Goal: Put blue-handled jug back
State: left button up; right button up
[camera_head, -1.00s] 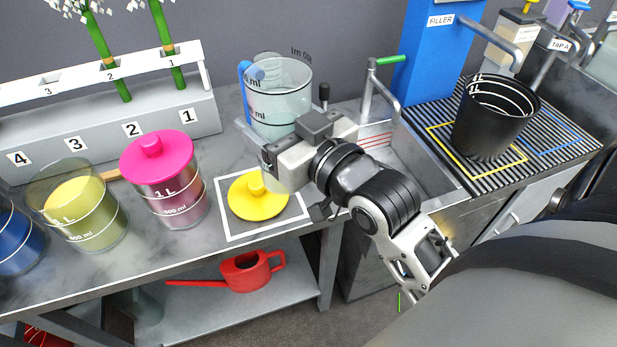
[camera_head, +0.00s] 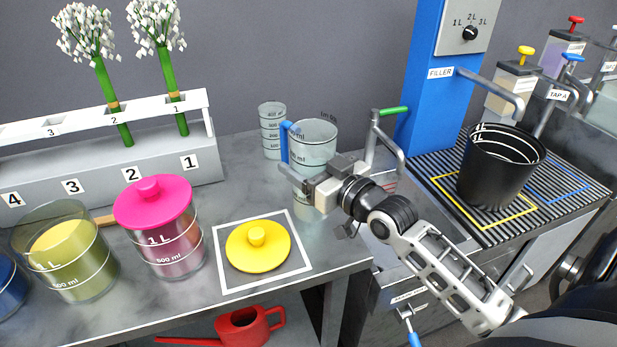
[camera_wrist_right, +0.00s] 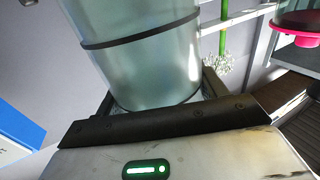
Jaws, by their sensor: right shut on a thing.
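The clear jug (camera_head: 316,142) with the blue handle (camera_head: 285,141) stands upright over the back of the bench, left of the sink. My right gripper (camera_head: 308,184) is shut on its lower part, and the jug's wall also fills the upper middle of the right wrist view (camera_wrist_right: 145,60). The jug looks empty. My gripper hides part of its base, so I cannot tell whether it touches the bench. My left gripper is not in view.
A small clear beaker (camera_head: 271,128) stands just left behind the jug. The yellow lid (camera_head: 258,246) lies on a white-bordered square. A pink-lidded jar (camera_head: 165,230) is left of it. A green tap (camera_head: 390,111) and the black bucket (camera_head: 497,170) are to the right.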

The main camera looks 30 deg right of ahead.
jog(key=shift+f, duration=1.45)
jog(key=shift+f, duration=0.1)
jog(key=o, duration=1.7)
jog(key=shift+f, duration=0.15)
jog(key=shift+c, duration=0.2)
jog(key=shift+s, duration=0.15)
jog(key=s+d, duration=0.2)
jog(key=s, duration=0.9)
jog(key=shift+s, duration=0.3)
